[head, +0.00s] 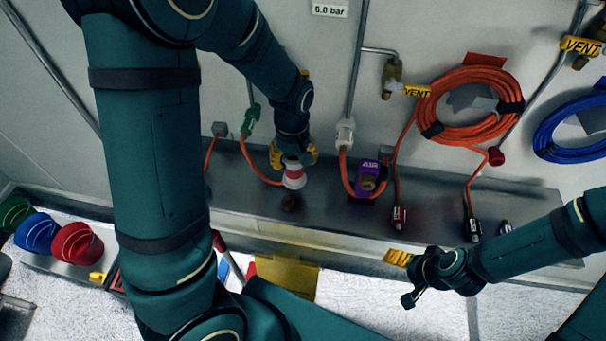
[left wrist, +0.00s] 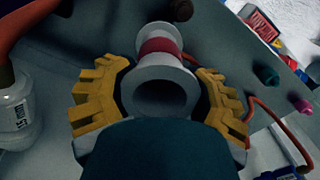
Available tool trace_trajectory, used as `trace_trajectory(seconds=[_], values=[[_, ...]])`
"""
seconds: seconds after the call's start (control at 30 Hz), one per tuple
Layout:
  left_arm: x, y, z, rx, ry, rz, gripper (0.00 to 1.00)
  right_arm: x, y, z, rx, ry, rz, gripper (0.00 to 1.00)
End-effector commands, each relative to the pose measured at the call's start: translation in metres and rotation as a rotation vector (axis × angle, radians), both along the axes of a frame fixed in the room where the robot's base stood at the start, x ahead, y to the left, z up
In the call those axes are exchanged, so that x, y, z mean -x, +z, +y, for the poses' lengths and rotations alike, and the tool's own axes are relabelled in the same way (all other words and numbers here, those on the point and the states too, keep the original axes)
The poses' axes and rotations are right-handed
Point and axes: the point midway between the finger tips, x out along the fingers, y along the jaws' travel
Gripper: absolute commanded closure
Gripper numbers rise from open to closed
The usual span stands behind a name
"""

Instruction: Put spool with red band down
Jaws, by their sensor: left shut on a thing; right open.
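The white spool with a red band (head: 294,178) is in my left gripper (head: 293,156) in the head view, over the grey metal shelf (head: 240,215) along the wall. In the left wrist view the spool (left wrist: 160,88) sits between the yellow fingers of my left gripper (left wrist: 160,98), its hollow end facing the camera. I cannot tell whether its far end touches the shelf. My right gripper (head: 402,265) is open and empty, in front of the shelf at the right.
A purple block (head: 368,178) and orange hoses stand to the right. Coiled orange (head: 478,100) and blue hoses hang on the wall.

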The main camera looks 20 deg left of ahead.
Motion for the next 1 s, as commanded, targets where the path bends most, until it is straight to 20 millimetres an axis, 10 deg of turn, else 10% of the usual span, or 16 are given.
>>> trace_trajectory(seconds=[0.5,0.9,0.93,1.0], values=[[0.0,-0.058,0.0,0.0,0.0,0.001,0.89,-0.001,-0.008,0.0,0.002,-0.001,-0.001,0.22],[0.0,-0.064,0.0,0.0,-0.001,-0.001,0.89,-0.001,-0.011,0.0,0.002,-0.001,-0.001,0.22],[0.0,-0.064,0.0,0.001,-0.001,-0.001,0.4,-0.001,-0.011,0.001,0.002,-0.001,-0.001,0.22],[0.0,-0.064,0.0,0.001,-0.001,-0.001,0.15,-0.001,-0.01,0.0,0.002,-0.001,-0.001,0.22]])
